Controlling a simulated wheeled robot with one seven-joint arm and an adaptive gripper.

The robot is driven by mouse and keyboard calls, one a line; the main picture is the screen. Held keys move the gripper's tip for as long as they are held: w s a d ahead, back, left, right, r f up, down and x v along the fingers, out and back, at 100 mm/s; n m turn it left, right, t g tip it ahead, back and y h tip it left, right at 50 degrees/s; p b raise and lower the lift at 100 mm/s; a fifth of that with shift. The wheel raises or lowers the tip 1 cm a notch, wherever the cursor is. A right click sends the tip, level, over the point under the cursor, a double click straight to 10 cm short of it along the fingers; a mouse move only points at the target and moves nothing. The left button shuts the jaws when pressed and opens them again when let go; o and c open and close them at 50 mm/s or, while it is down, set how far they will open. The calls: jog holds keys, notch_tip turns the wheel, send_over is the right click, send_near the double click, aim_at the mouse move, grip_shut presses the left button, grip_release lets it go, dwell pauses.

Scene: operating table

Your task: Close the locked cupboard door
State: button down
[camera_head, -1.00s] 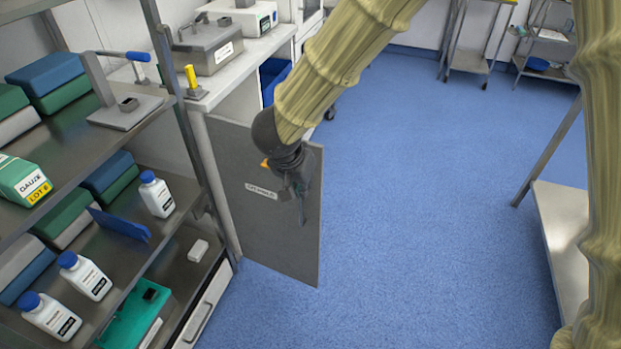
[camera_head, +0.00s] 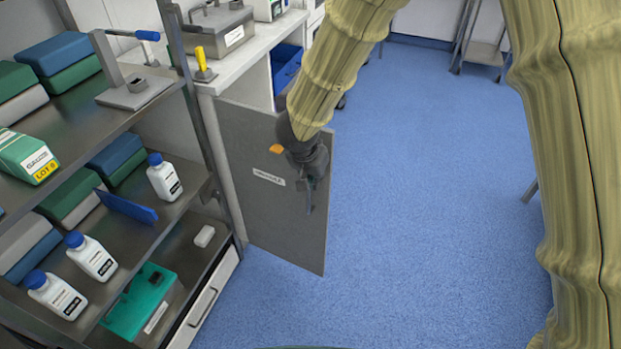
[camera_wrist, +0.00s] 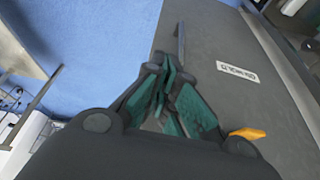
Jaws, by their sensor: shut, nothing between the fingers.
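The grey cupboard door (camera_head: 270,230) stands open, swung out from the white cupboard under the counter. It has a small white label and a vertical handle (camera_head: 309,196) near its free edge. My gripper (camera_head: 308,180) is in front of the door at the handle. In the wrist view my gripper (camera_wrist: 170,85) has its green-padded fingers shut and empty, with the handle (camera_wrist: 181,45) just beyond the tips. Whether the fingertips touch the handle or door I cannot tell. The door face (camera_wrist: 225,40) with its label fills the right of that view.
A steel shelf unit (camera_head: 150,235) with bottles and boxes stands close on the left of the door. A blue bin (camera_head: 287,68) shows inside the cupboard opening. The blue floor (camera_head: 430,200) right of the door is clear. A trolley (camera_head: 483,50) stands far back.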

jog(key=shift+w+d, duration=0.3)
jog(key=shift+w, duration=0.25)
jog(key=shift+w+d, duration=0.25)
jog(key=shift+w, duration=0.25)
